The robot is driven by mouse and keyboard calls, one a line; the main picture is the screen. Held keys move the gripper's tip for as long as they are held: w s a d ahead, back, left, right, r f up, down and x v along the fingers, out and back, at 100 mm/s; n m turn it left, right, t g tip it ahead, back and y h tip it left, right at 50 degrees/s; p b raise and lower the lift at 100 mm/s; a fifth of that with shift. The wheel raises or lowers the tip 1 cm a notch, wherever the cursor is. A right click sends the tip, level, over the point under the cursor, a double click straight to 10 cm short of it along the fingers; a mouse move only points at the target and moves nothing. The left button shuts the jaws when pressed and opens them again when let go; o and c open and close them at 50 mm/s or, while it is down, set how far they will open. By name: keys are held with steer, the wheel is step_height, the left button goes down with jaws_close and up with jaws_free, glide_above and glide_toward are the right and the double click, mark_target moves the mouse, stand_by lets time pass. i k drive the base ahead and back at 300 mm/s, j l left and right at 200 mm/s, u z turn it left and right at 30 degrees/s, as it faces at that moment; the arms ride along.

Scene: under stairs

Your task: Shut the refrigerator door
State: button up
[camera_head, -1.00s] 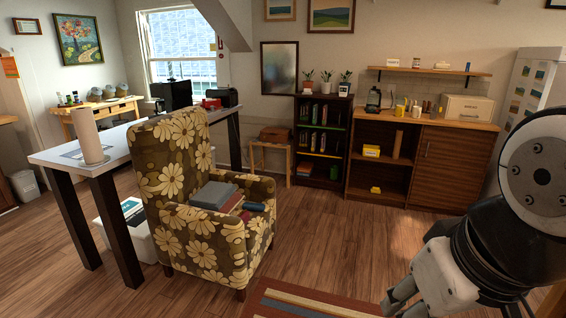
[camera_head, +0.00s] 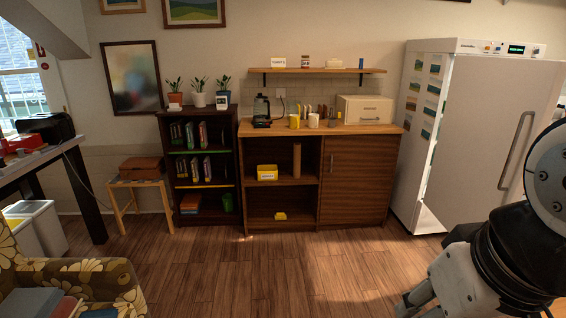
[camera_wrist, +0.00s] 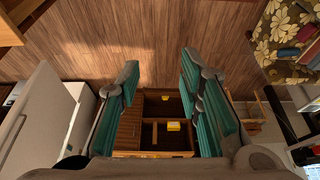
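The white refrigerator (camera_head: 475,46) stands at the right of the head view, with a control panel on top and small pictures on its side. Its door (camera_head: 480,130) looks ajar, with a bright white strip along its left edge and near its bottom. A long grey handle (camera_head: 515,150) is on the door's right part. The door also shows at the left of the wrist view (camera_wrist: 40,120). My gripper (camera_wrist: 160,68) is open and empty, its teal-padded fingers spread apart. In the head view it is low, in front of the refrigerator, partly cut off by the frame edge.
A wooden cabinet (camera_head: 355,180) stands left of the refrigerator, with a dark bookshelf (camera_head: 205,165) beside it. A floral armchair (camera_head: 75,275) is at the lower left. The wooden floor (camera_head: 270,270) between is clear.

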mark_target(496, 108)
steer(key=i+z, duration=0.35)
steer(key=i, duration=0.15)
steer(key=i+j+z, duration=0.2)
steer(key=i+z, duration=0.2)
steer(key=i+j+z, duration=0.35)
steer(key=i, duration=0.15)
steer(key=i+j+z, duration=0.4)
